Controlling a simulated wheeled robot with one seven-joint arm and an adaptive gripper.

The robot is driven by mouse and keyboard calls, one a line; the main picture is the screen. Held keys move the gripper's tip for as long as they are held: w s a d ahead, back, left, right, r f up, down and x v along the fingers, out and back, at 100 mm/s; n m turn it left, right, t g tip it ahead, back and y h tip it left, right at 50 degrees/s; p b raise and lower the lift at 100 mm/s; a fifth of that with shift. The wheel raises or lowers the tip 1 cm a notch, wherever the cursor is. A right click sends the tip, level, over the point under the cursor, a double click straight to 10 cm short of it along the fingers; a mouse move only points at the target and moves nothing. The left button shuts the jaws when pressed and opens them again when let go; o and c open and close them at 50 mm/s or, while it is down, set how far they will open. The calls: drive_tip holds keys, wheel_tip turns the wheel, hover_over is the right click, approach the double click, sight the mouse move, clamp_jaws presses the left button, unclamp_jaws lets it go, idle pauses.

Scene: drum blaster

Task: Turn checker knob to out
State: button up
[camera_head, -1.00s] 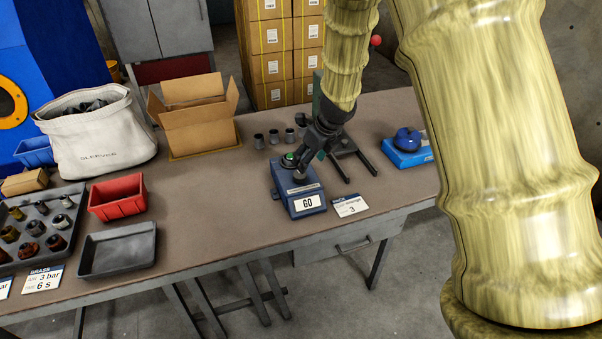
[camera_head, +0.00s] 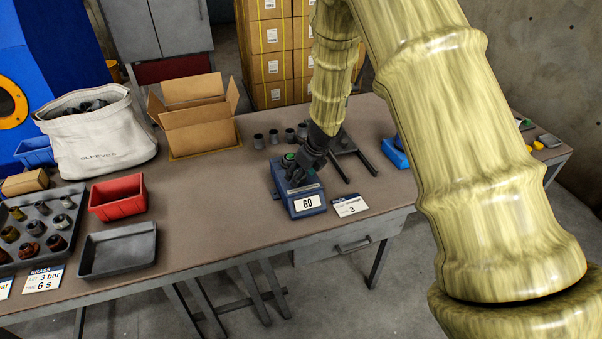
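The checker looks to be the blue box (camera_head: 309,206) with a white "GO" label on its front, standing on the bench. A small green part shows on its top (camera_head: 290,157). Whether the fingers are open or shut on anything is too small and dark to tell.
A card (camera_head: 350,206) lies right of the box. Several dark sleeves (camera_head: 274,136) and a dark stand (camera_head: 351,155) are behind it. A red bin (camera_head: 117,197), a grey tray (camera_head: 117,250) and a cardboard box (camera_head: 200,125) stand to the left. The bench between is clear.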

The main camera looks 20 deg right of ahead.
drive_tip(key=c, duration=1)
drive_tip(key=shift+p, duration=0.3)
